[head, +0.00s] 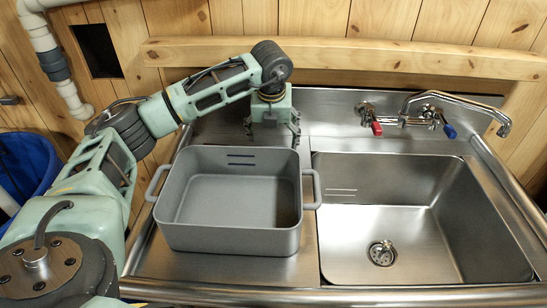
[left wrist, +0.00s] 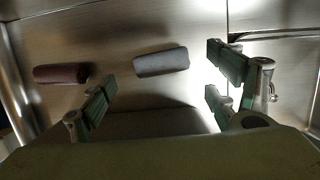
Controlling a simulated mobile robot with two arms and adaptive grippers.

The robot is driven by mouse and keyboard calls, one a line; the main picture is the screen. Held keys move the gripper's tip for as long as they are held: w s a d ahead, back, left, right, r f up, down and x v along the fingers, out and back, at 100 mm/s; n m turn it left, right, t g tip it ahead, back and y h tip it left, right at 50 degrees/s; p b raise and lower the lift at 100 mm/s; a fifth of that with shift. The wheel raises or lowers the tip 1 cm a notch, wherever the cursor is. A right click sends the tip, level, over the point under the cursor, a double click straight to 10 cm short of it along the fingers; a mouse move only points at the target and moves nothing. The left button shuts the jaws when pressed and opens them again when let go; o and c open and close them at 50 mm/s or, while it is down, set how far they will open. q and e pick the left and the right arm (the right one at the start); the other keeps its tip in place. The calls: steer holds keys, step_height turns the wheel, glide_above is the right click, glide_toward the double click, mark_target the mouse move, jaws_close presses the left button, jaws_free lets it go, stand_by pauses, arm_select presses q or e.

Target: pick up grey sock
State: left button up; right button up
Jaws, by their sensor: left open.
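The grey sock (left wrist: 162,62), a rolled grey bundle, lies on the steel counter in the left wrist view. In the head view I cannot see it; the area behind the grey tub is hidden. My left gripper (head: 272,128) is behind the tub's far wall in the head view, pointing down. It also shows in the left wrist view (left wrist: 162,88), with its fingers wide apart and nothing between the pads. The sock appears in the gap between the fingers, a little toward the top of the picture. My right gripper is not in view.
A dark maroon roll (left wrist: 61,73) lies left of the sock in the left wrist view. The empty grey tub (head: 232,240) with side handles stands on the counter in front of the gripper. A steel sink (head: 400,210) with taps (head: 405,121) is at right. A wooden rail (head: 350,55) runs behind.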

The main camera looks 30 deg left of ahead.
arm_select(q)
steer(key=b+x, duration=0.3)
steer(key=x, duration=0.2)
steer(key=shift+a+f, duration=0.1)
steer(key=shift+f, duration=0.1)
steer(key=shift+r, duration=0.1)
steer(key=shift+c, duration=0.3)
steer(key=c, duration=1.1)
